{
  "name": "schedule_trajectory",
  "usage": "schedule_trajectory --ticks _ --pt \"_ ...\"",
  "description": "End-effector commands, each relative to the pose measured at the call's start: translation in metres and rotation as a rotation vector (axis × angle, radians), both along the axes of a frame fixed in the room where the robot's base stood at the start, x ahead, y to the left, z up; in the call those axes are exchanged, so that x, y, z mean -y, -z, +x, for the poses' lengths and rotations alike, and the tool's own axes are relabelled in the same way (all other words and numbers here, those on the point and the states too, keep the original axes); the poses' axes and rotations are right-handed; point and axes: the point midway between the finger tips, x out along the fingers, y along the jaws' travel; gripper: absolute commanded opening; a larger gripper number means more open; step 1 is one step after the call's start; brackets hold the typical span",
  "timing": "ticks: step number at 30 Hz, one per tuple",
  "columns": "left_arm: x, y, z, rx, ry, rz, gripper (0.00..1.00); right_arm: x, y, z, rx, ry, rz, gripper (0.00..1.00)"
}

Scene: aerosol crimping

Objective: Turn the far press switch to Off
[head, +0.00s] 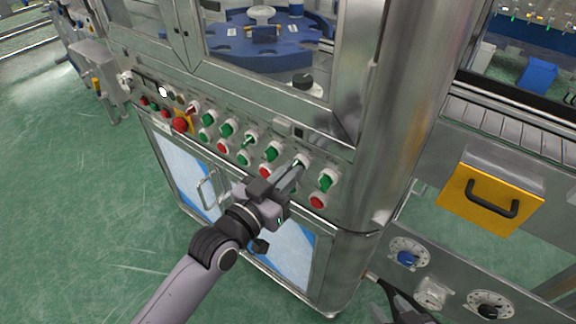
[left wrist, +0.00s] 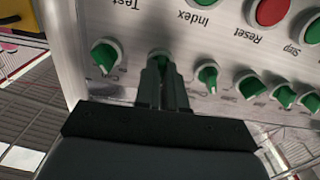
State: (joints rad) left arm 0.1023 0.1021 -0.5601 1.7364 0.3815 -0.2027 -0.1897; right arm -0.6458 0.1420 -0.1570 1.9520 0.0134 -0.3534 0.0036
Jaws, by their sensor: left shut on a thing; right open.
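A steel control panel (head: 287,130) carries a row of green rotary switches. My left gripper (head: 297,170) reaches the panel from below, with its narrow fingers shut on one green switch (head: 302,160), the second from the row's right end. In the left wrist view the fingers (left wrist: 162,72) close around this switch (left wrist: 160,55) and hide much of its handle, so its setting cannot be told. The switch labels are too small to read, so I cannot tell which is the far press switch. My right gripper (head: 380,293) is open and empty at the bottom, partly out of view.
Green switches stand close on both sides: one (head: 328,181) to the right, another (head: 272,152) to the left. Red and green push buttons (head: 317,201) lie below. A red emergency knob (head: 180,124) is farther left. A yellow drawer (head: 490,199) with a black handle is at right.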

Motion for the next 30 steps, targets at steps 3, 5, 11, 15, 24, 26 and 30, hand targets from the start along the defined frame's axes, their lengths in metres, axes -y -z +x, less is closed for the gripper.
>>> schedule_trajectory --ticks 3,5,11,15,24,26,30 --pt "0.000 -0.002 0.000 -0.064 0.000 -0.087 0.00 0.001 -0.005 -0.003 -0.010 0.000 -0.003 0.49" --pt "0.000 -0.002 0.000 -0.096 -0.001 -0.130 0.00 0.001 -0.008 -0.003 -0.010 -0.001 -0.003 0.49" --pt "0.000 -0.001 0.000 -0.184 -0.001 -0.253 0.00 0.000 -0.015 -0.003 -0.009 -0.001 -0.003 0.49" --pt "0.000 -0.001 0.000 -0.230 -0.001 -0.316 0.00 0.000 -0.019 -0.003 -0.008 -0.001 -0.001 0.49" --pt "0.000 0.000 0.000 -0.282 0.000 -0.391 0.00 -0.001 -0.022 -0.003 -0.008 0.000 0.001 0.49" --pt "0.000 0.000 0.000 -0.287 0.000 -0.397 0.00 -0.001 -0.022 -0.003 -0.007 0.000 0.001 0.49" --pt "0.000 0.000 0.000 -0.292 0.000 -0.404 0.00 -0.002 -0.022 -0.003 -0.008 -0.001 0.002 0.49"
